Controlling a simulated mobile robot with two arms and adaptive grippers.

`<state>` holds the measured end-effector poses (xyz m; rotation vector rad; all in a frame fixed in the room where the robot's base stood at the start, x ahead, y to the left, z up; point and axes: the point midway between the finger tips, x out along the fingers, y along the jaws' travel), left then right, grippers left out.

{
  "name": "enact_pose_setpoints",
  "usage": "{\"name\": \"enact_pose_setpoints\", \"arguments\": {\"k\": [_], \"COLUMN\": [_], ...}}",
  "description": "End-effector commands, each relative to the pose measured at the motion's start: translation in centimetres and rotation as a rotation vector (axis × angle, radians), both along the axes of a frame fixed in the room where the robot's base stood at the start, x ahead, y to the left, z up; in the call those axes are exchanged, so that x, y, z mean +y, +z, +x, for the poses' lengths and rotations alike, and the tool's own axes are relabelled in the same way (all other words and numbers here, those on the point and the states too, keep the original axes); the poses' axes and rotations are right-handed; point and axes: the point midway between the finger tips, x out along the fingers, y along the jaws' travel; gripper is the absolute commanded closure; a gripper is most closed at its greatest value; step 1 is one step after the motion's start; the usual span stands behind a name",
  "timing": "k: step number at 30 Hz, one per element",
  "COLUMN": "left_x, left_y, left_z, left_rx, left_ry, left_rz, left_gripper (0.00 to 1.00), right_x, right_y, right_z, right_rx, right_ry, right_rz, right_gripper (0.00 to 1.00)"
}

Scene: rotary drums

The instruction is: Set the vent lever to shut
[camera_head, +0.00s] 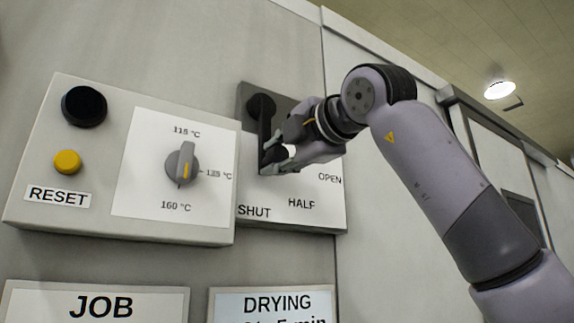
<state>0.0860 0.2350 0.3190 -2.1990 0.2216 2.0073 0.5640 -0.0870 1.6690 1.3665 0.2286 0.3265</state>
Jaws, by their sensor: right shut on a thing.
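The vent lever (264,135) is a black bar hanging from a round black pivot on a dark plate. It points almost straight down, with its lower end above the gap between the SHUT (254,212) and HALF (301,203) labels, closer to SHUT. The OPEN label (329,179) is further right. My right gripper (277,158) is shut on the lower end of the lever, coming from the right, and its fingers partly hide the grip. My left gripper is not in view.
Left of the lever is a control box (113,225) with a black button, a yellow RESET button (68,162) and a temperature dial (182,164). JOB (100,304) and DRYING (275,303) signs are below. The wall right of the plate is clear apart from my arm.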

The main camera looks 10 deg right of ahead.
Motion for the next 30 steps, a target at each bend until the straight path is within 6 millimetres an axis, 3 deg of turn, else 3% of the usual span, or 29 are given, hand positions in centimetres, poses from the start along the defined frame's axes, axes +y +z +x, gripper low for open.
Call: {"name": "enact_pose_setpoints", "arguments": {"k": [19, 20, 30], "left_x": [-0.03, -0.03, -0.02], "left_y": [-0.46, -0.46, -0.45], "left_z": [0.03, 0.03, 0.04], "left_rx": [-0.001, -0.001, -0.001], "left_ry": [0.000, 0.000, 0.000], "left_rz": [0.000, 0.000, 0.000], "left_gripper": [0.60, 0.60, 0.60], "right_x": [0.68, 0.68, 0.64], "right_y": [-0.09, -0.09, -0.03], "right_z": [-0.20, -0.20, -0.21], "right_rx": [0.020, 0.020, 0.018], "right_ry": [0.001, 0.001, 0.000], "right_rz": [0.047, 0.047, 0.045], "right_gripper": [1.00, 0.71, 0.51]}}
